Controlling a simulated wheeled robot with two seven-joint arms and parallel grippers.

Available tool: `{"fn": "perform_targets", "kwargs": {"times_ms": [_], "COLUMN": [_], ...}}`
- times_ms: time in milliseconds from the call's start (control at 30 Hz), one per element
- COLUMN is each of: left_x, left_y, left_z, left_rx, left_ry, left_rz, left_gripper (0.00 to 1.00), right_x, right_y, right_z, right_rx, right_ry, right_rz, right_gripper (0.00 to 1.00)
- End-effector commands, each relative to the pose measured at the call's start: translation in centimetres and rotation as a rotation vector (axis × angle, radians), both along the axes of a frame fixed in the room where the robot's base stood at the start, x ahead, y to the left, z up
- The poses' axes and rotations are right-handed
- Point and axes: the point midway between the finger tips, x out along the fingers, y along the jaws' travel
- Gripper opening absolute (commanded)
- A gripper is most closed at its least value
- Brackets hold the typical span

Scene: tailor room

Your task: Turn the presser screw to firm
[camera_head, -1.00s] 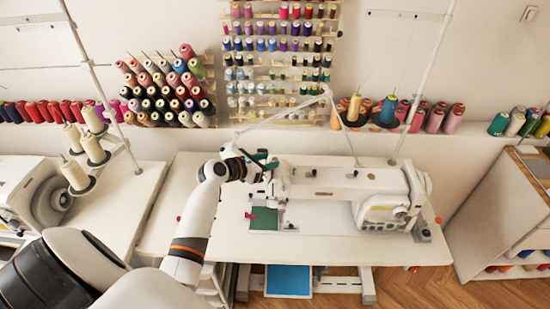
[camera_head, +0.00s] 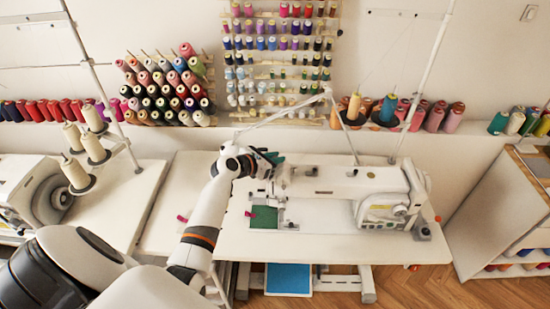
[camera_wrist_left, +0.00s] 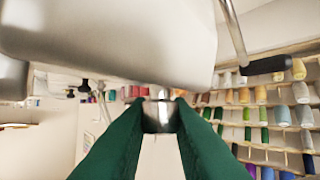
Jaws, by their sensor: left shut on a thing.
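The white sewing machine (camera_head: 335,181) stands on the white table, its head at the left end. My left gripper (camera_head: 279,164) is at the top of that head. In the left wrist view my green fingers (camera_wrist_left: 161,112) are shut on the sides of a small shiny metal presser screw (camera_wrist_left: 158,118), just below the large white machine head (camera_wrist_left: 120,40). The screw is hidden behind the gripper in the head view. A firm mark cannot be made out. My right gripper is not in view.
A green cloth (camera_head: 263,217) with a pink clip (camera_head: 250,214) lies below the machine head. A thin thread-stand rod (camera_head: 425,85) rises behind the machine. Thread spools (camera_head: 165,90) fill racks along the wall. The table front (camera_head: 340,243) is clear.

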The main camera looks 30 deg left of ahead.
Motion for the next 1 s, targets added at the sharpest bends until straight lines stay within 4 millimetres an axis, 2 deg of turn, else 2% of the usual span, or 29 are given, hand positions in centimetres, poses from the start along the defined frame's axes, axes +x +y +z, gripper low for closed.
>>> {"fn": "perform_targets", "kwargs": {"times_ms": [367, 767, 1000], "left_x": [0.0, 0.1, 0.2], "left_y": [0.1, 0.2, 0.1], "left_z": [-0.2, -0.2, -0.4], "left_rx": [0.001, 0.001, 0.001], "left_ry": [0.001, -0.002, -0.004], "left_rz": [-0.131, -0.488, -0.716], "left_gripper": [0.00, 0.00, 0.00], "right_x": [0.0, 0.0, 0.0], "right_y": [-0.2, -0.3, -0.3], "right_z": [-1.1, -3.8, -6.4], "right_rx": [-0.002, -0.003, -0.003], "right_ry": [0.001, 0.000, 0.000], "right_rz": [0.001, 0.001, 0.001], "right_gripper": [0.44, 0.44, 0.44]}}
